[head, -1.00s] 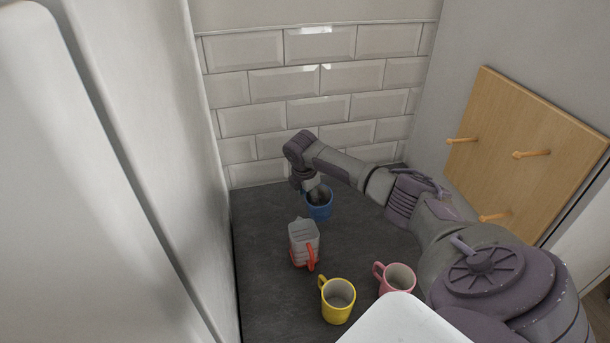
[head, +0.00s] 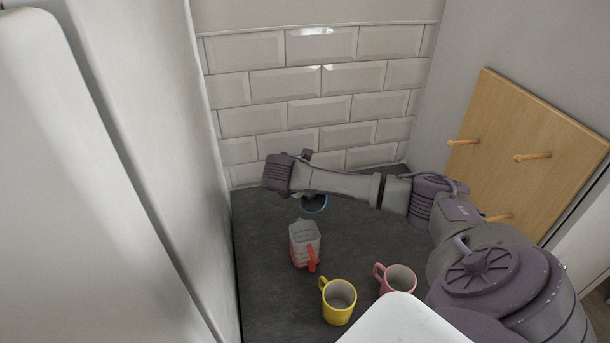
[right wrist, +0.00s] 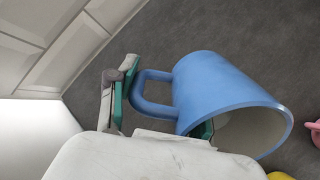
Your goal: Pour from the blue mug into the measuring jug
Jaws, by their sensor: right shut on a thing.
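The blue mug (head: 314,208) is at the back of the slate worktop, mostly hidden under my right arm in the head view. The right wrist view shows its body (right wrist: 215,88), its handle and part of its pale inside; I see no contents there. My right gripper (right wrist: 160,114) is shut on the blue mug at its handle side, one green-padded finger beside the handle. The other finger is partly hidden. The clear measuring jug (head: 304,242) with red handle and red markings stands upright in front of the mug, apart from it. My left gripper is not in view.
A yellow mug (head: 338,301) and a pink mug (head: 398,280) stand nearer, right of the jug. A tiled wall (head: 320,85) closes the back. A wooden peg board (head: 525,150) is at right. Bare worktop (head: 262,265) lies left of the jug.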

